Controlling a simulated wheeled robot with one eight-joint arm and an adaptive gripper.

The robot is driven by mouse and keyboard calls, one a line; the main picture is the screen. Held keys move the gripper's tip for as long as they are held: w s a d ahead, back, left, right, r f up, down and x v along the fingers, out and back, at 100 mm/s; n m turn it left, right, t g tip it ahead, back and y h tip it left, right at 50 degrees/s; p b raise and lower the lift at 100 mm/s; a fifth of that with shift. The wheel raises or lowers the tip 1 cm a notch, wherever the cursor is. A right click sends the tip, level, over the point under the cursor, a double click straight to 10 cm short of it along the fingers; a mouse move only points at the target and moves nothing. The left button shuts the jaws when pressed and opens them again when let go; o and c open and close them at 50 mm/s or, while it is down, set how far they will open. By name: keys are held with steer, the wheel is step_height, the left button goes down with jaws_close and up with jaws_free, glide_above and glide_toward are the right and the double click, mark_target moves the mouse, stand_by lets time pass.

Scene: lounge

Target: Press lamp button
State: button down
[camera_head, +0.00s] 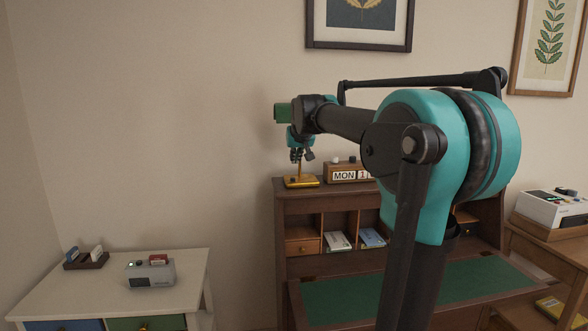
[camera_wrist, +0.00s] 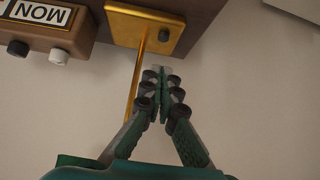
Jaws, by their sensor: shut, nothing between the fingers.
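The lamp has a flat brass base (camera_head: 301,182) on top of the desk and a thin brass stem. What looks like its dark green shade (camera_head: 283,113) shows beside my wrist, which hides part of it. In the wrist view the base (camera_wrist: 125,24) is at the top, with a dark round button (camera_wrist: 164,35) on it. The stem (camera_wrist: 134,85) runs down just left of my fingers. My gripper (camera_head: 296,157) points down above the base, shut and empty. In the wrist view its fingertips (camera_wrist: 163,72) meet a little below the button and look apart from it.
A wooden calendar block (camera_head: 345,173) reading MON stands right of the lamp; it shows in the wrist view (camera_wrist: 42,28) with two knobs. The wooden desk (camera_head: 295,213) has cubbies. A white side table (camera_head: 85,289) at left holds a grey device (camera_head: 152,275).

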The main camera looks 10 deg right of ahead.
steer(key=shift+v, duration=2.15)
